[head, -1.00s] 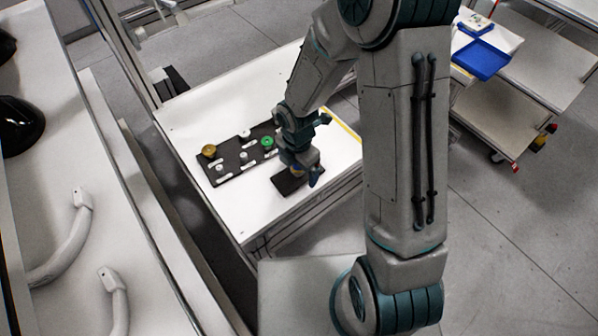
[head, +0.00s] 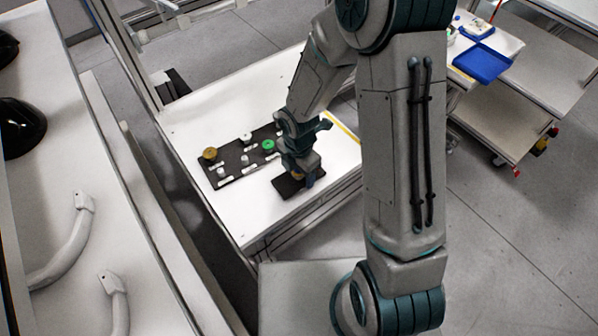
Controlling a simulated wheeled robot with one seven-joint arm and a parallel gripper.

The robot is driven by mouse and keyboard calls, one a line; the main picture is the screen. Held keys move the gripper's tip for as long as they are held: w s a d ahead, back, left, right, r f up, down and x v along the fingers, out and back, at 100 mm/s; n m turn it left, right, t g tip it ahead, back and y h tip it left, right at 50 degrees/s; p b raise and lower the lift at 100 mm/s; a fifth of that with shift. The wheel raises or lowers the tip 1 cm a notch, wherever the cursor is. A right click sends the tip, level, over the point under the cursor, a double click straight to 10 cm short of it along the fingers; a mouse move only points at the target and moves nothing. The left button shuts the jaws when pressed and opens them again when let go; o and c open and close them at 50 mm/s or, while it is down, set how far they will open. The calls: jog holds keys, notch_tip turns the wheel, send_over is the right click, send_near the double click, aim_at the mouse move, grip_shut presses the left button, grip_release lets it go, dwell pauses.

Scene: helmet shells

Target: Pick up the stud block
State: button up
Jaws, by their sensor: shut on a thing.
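My gripper (head: 303,179) points down over a small dark pad (head: 285,188) on the white table. It is shut on the stud block, which is mostly hidden by the fingers; only a small yellowish patch (head: 297,176) shows between them. I cannot tell whether the block touches the pad or is just above it.
Left of my gripper lies a black board (head: 232,172) with a brass knob (head: 209,154), a green knob (head: 268,146), white pegs and labels. The white table (head: 200,115) is clear at its back left. A blue tray (head: 482,62) sits on a cart at upper right.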

jog(key=shift+r, duration=0.6)
notch_tip(320, 180, up, 3)
jog(key=shift+w+f, duration=0.1)
jog(key=d+r, duration=0.2)
jog(key=d, duration=0.2)
jog(key=d+r, duration=0.2)
jog(key=d, duration=0.1)
jog(key=d+r, duration=0.3)
jog(key=d, duration=0.1)
jog(key=shift+w+d, duration=0.25)
jog(key=shift+d, duration=0.1)
jog(key=shift+c, duration=0.2)
jog(key=w+f+m, duration=0.2)
jog(key=m, duration=0.5)
jog(key=w+f+m, duration=0.2)
jog(key=m, duration=0.4)
jog(key=w+f+m, duration=0.2)
jog(key=f+m, duration=0.1)
jog(key=m, duration=0.4)
jog(key=shift+m, duration=0.3)
jog(key=m, duration=0.2)
jog(key=f+m, duration=0.1)
jog(key=w+f+m, duration=0.1)
jog(key=m, duration=0.1)
jog(key=shift+w+d+m, duration=0.1)
jog(key=shift+d+m, duration=0.05)
jog(key=shift+m, duration=0.15)
